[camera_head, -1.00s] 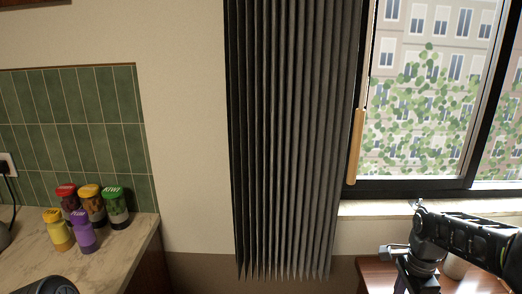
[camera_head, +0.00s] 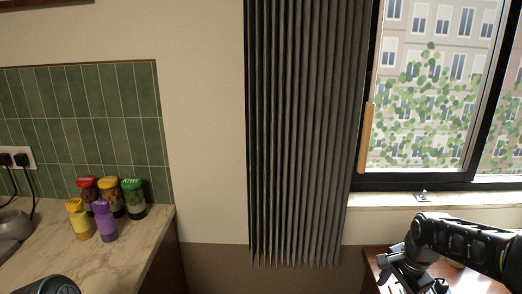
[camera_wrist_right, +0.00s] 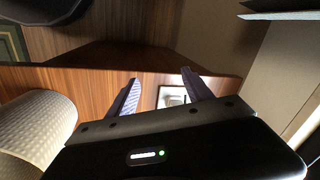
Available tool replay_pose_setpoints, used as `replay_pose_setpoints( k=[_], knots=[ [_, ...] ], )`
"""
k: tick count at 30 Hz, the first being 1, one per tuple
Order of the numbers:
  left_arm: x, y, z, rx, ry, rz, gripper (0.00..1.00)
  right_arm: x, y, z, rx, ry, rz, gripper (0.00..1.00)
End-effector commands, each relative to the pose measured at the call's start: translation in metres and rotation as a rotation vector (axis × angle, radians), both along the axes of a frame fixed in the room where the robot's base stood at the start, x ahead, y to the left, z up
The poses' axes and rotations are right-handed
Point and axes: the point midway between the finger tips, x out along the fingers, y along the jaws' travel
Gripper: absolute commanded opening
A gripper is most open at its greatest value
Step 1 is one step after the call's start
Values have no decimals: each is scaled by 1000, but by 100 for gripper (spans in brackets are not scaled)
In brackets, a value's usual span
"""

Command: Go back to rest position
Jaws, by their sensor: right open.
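My right gripper (camera_wrist_right: 160,76) is open in the right wrist view. Its two dark fingers stand apart with nothing between them. In the head view my right arm comes in from the right edge, and the gripper (camera_head: 404,268) hangs low over a brown wooden surface (camera_head: 374,262) below the window. My left gripper is not in view. Only a dark rounded part of what looks like my left arm shows at the bottom left corner.
Several spice jars (camera_head: 108,222) stand on the marble counter (camera_head: 50,262) at left. A dark pleated curtain (camera_head: 305,130) hangs beside the window (camera_head: 425,90). In the wrist view a pale textured rounded object (camera_wrist_right: 35,130) is at left, near wood panels (camera_wrist_right: 150,35).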

Motion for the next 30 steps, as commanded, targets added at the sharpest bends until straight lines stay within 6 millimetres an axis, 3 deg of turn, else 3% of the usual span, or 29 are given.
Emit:
replay_pose_setpoints(
  k=[5,8,11,14,17,21,27,30],
  knots=[
    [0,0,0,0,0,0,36,24,33,-33,-22,-115,252,59],
    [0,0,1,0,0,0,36,32,68,-71,-38,-180,442,59],
    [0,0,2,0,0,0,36,27,114,-120,-57,-242,647,59],
    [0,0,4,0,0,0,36,3,160,-169,-69,-277,820,59],
    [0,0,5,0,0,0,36,-36,201,-212,-67,-283,957,59],
    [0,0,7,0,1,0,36,-107,248,-257,-23,-242,1086,59],
    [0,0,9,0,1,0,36,-194,286,-287,105,-125,1142,59],
    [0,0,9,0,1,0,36,-215,296,-294,142,-91,1160,59]
  ],
)
